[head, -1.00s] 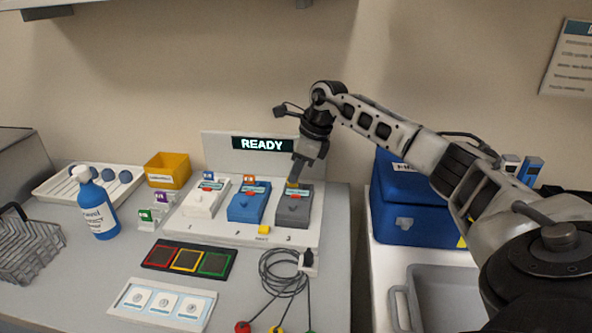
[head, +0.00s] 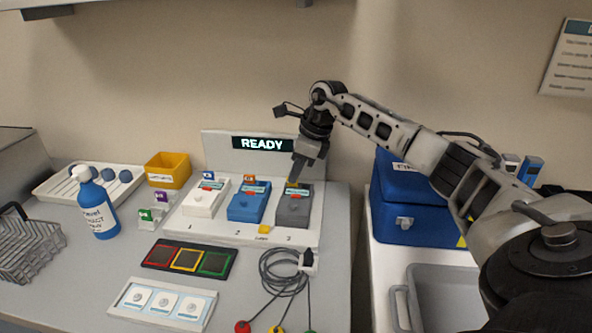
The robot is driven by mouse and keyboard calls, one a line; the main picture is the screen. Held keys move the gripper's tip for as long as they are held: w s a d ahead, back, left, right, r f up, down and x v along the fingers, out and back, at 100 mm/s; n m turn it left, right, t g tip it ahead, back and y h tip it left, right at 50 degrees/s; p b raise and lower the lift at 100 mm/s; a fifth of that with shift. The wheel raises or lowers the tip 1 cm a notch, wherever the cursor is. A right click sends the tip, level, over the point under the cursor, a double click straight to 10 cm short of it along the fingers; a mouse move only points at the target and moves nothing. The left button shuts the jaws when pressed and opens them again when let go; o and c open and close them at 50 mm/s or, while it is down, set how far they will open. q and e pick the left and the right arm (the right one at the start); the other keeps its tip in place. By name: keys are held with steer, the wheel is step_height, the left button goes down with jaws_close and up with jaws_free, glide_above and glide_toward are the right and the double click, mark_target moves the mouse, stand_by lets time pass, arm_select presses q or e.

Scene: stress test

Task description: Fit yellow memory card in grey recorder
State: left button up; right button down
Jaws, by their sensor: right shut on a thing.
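The grey recorder (head: 293,209) sits at position 3, the right end of the white dock with the READY display (head: 263,144). My right gripper (head: 296,180) points down at the back top edge of the grey recorder. It is shut on a small yellow piece, the yellow memory card (head: 293,184), of which only a sliver shows. The card is at the recorder's top; I cannot tell whether it is in a slot or just above it. My left gripper is not in view.
A white recorder (head: 204,201) and a blue recorder (head: 248,204) stand left of the grey one. Coiled cables (head: 283,272) lie in front; a blue box (head: 405,205) stands right.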

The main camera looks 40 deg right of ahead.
steer(key=c, duration=1.8)
jaws_free()
steer(key=shift+f, duration=0.1)
steer(key=shift+r+p, duration=1.8)
steer(key=shift+r, duration=0.3)
steer(key=o, duration=0.5)
steer(key=shift+o, duration=0.2)
